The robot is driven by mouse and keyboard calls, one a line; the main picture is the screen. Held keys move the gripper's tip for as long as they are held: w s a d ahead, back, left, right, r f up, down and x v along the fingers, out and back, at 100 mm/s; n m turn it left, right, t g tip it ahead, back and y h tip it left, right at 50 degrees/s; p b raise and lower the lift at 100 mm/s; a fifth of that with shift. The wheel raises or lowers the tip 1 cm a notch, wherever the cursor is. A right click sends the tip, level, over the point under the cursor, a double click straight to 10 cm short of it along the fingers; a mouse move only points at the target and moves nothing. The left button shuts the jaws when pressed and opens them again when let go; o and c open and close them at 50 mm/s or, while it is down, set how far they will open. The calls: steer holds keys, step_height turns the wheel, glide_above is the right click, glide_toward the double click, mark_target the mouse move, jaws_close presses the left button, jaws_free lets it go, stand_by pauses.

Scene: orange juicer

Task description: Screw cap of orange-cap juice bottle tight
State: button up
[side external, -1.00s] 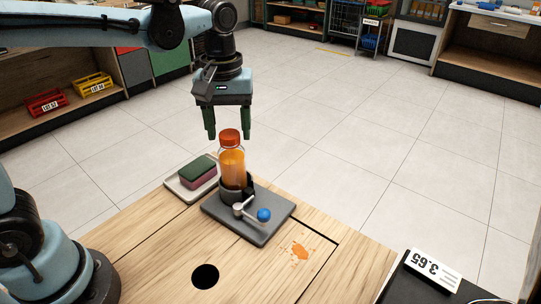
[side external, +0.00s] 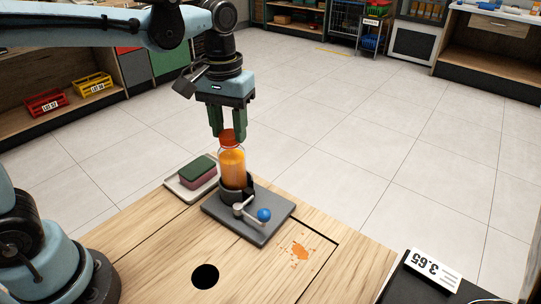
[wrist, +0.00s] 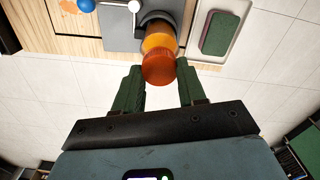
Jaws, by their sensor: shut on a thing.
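The juice bottle (side external: 232,168) is clear, filled with orange juice, and stands upright in a dark round holder (side external: 228,195). Its orange cap (side external: 227,137) is on top. My gripper (side external: 228,132) points down over the bottle, its green fingers shut on the cap. In the wrist view the cap (wrist: 158,69) sits between the fingertips of my gripper (wrist: 160,76) and hides most of the bottle (wrist: 160,40). Any gap between cap and bottle neck cannot be made out.
The holder is on a grey base plate (side external: 263,233) with a lever ending in a blue knob (side external: 264,215). A green-and-pink sponge (side external: 198,171) lies on a light tray (side external: 176,190) beside it. The wooden table has an orange spill (side external: 298,252) and a round hole (side external: 205,276).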

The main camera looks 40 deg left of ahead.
steer(key=shift+m, duration=0.5)
steer(key=m, duration=0.4)
steer(key=shift+m, duration=0.3)
steer(key=shift+a+m, duration=0.1)
steer(key=shift+m, duration=0.2)
steer(key=m, duration=0.5)
steer(key=m, duration=0.5)
